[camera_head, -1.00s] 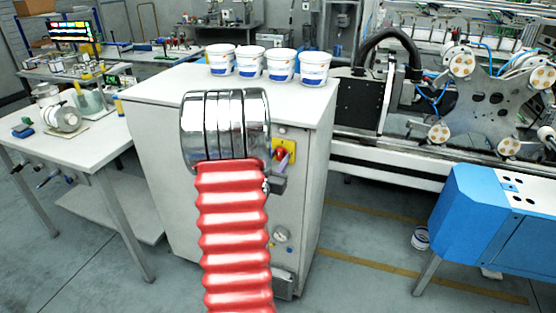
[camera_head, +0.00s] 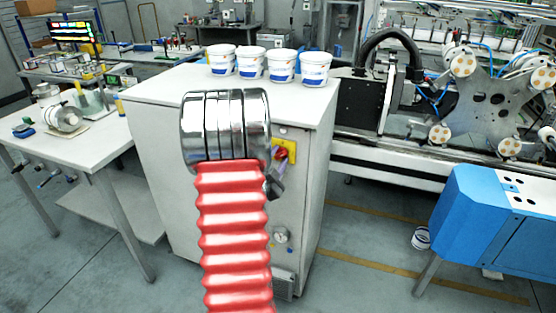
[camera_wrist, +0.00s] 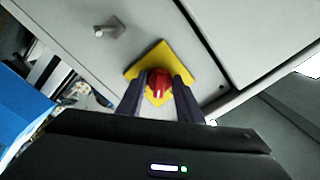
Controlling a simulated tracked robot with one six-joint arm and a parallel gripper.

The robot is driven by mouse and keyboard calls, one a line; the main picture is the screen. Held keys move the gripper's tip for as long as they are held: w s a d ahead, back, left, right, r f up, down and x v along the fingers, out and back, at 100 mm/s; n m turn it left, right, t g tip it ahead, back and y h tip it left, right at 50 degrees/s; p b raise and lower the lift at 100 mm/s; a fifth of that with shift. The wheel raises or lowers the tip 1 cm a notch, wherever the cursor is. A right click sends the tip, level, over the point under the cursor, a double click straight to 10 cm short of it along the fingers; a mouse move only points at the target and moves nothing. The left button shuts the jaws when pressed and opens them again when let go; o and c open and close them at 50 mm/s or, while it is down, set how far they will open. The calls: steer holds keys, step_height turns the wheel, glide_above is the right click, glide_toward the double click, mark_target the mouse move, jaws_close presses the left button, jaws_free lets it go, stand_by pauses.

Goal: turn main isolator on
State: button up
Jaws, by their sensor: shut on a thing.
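The main isolator is a red rotary knob (camera_wrist: 159,85) on a yellow plate (camera_wrist: 146,62), fixed to a light grey cabinet. In the wrist view, the two dark fingers of my gripper (camera_wrist: 157,88) stand on either side of the knob and are shut on it. The knob's grip bar runs roughly in line with the fingers, at a slant to the plate's edges. In the head view the knob (camera_head: 281,153) and plate (camera_head: 291,148) show just right of my arm. My arm hides most of my gripper there.
The cabinet (camera_head: 155,135) carries several white tubs (camera_head: 252,63) on top. A small grey handle (camera_wrist: 112,31) sticks out of the panel in the wrist view. A gauge (camera_head: 281,234) sits lower on the front. A blue machine (camera_head: 490,225) stands at right, a white table (camera_head: 75,148) at left.

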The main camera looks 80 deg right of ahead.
steer(key=m, duration=0.4)
steer(key=shift+m, duration=0.3)
steer(key=m, duration=0.3)
steer(key=shift+m, duration=0.3)
steer(key=o, duration=1)
steer(key=shift+o, duration=0.2)
steer(key=w+a, duration=0.1)
steer(key=a, duration=1.2)
steer(key=shift+w+a, duration=0.15)
steer(key=shift+a, duration=0.2)
steer(key=shift+f, duration=0.1)
